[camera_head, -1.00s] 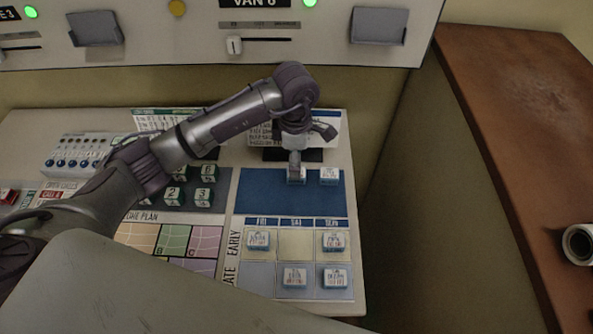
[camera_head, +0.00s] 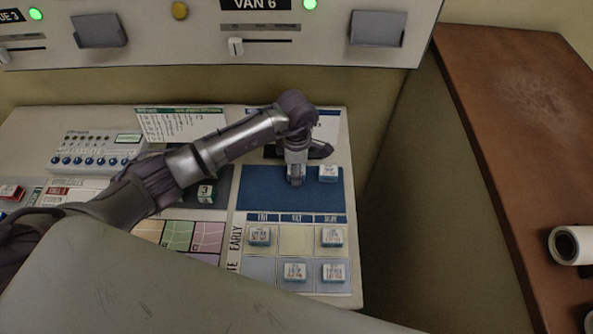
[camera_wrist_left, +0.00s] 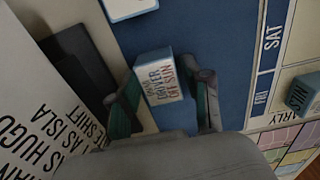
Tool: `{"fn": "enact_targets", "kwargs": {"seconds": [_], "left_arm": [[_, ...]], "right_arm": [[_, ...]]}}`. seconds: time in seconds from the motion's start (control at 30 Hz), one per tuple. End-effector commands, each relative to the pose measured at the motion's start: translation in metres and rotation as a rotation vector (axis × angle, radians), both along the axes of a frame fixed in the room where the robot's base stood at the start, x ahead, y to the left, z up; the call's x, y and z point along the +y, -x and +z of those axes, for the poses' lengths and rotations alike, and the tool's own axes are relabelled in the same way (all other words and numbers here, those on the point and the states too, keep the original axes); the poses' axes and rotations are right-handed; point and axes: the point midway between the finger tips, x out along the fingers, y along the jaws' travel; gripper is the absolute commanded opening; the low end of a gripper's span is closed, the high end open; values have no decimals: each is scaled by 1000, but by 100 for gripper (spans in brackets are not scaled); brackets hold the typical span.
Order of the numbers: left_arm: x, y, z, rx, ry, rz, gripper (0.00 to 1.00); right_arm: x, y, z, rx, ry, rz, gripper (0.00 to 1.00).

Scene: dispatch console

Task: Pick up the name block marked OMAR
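My left gripper (camera_head: 295,180) points down over the blue panel. In the left wrist view its two fingers (camera_wrist_left: 168,100) are apart, with a white and blue name block (camera_wrist_left: 157,80) between them. The block's lower lines seem to read DRIVER and OFF SUN; its name line is too small to read surely. A gap shows between the block and the right-hand finger; I cannot tell whether the other finger touches it. In the head view the gripper mostly hides this block. Another name block (camera_head: 328,173) sits to its right on the blue panel (camera_head: 262,190). My right gripper is not in view.
Several name blocks stand on the day grid below, such as one under FRI (camera_head: 260,235) and one under SUN (camera_head: 332,236). A card holder stands behind the gripper. A white device with blue knobs (camera_head: 95,150) is at left. A brown desk (camera_head: 520,130) is at right.

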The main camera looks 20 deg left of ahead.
Motion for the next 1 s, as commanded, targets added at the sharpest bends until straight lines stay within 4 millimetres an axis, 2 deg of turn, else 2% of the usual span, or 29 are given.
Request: {"fn": "enact_targets", "kwargs": {"seconds": [0.03, 0.2, 0.57, 0.67, 0.8, 0.83, 1.0], "left_arm": [[0, 0, 0, 0, 0, 0, 35], [0, 0, 0, 0, 0, 0, 8], [0, -1, 5, -2, -1, 1, 8], [0, -1, 14, -4, 1, -1, 8], [0, -2, 37, -7, 0, -2, 8], [-2, -1, 42, -6, 0, -3, 8], [-40, 14, 62, -5, 3, -8, 8]], "right_arm": [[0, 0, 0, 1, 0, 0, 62], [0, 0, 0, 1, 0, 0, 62], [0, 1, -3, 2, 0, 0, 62], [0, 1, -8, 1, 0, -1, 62], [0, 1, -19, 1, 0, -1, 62], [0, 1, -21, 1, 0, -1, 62], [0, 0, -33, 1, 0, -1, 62]]}}
